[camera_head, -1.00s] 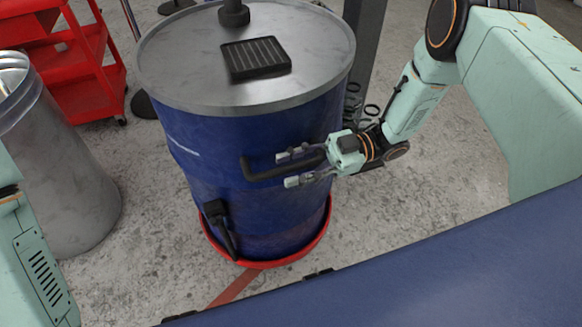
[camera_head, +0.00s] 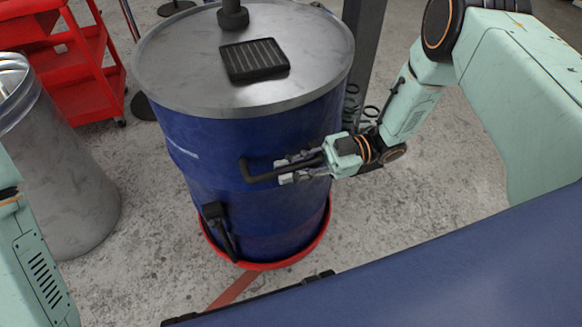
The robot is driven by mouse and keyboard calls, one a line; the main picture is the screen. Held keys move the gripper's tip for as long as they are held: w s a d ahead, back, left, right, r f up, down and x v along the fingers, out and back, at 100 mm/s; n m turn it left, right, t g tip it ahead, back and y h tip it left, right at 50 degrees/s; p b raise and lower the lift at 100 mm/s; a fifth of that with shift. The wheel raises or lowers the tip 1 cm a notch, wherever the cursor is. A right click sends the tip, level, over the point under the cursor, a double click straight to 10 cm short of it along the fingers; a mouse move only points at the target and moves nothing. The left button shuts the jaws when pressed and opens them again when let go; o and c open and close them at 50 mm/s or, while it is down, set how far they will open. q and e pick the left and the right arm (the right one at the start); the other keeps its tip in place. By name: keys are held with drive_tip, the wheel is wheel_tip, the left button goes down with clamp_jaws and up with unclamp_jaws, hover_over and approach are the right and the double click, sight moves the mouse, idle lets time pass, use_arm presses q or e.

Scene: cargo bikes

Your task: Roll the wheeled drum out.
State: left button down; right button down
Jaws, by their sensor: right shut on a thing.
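The blue wheeled drum (camera_head: 215,150) stands upright at the centre, with a grey metal lid (camera_head: 190,75) and a red base ring (camera_head: 268,264). A black handle (camera_head: 258,177) sticks out from its front side. My right gripper (camera_head: 283,171) reaches in from the right and is shut on this handle, with its fingers above and below the bar. The drum's wheels are hidden. Of my left arm (camera_head: 38,262) only a part shows at the left edge; its gripper is out of view.
A grey metal bin (camera_head: 65,180) stands close to the drum's left. A red cart (camera_head: 80,70) is behind it. A dark post (camera_head: 364,40) rises behind the drum at right. A black vented box (camera_head: 254,60) lies on the lid. Concrete floor is clear at right (camera_head: 440,195).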

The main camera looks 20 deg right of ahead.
drive_tip(key=shift+s, duration=0.1)
idle(0.3)
drive_tip(key=shift+s+f+p, duration=0.1)
drive_tip(key=shift+s+p, duration=0.7)
drive_tip(key=shift+s, duration=0.25)
drive_tip(key=c, duration=1.7)
unclamp_jaws()
drive_tip(key=o, duration=0.4)
drive_tip(key=shift+w, duration=0.1)
drive_tip(key=shift+w, duration=0.15)
drive_tip(key=d, duration=1.2)
drive_tip(key=shift+w, duration=0.15)
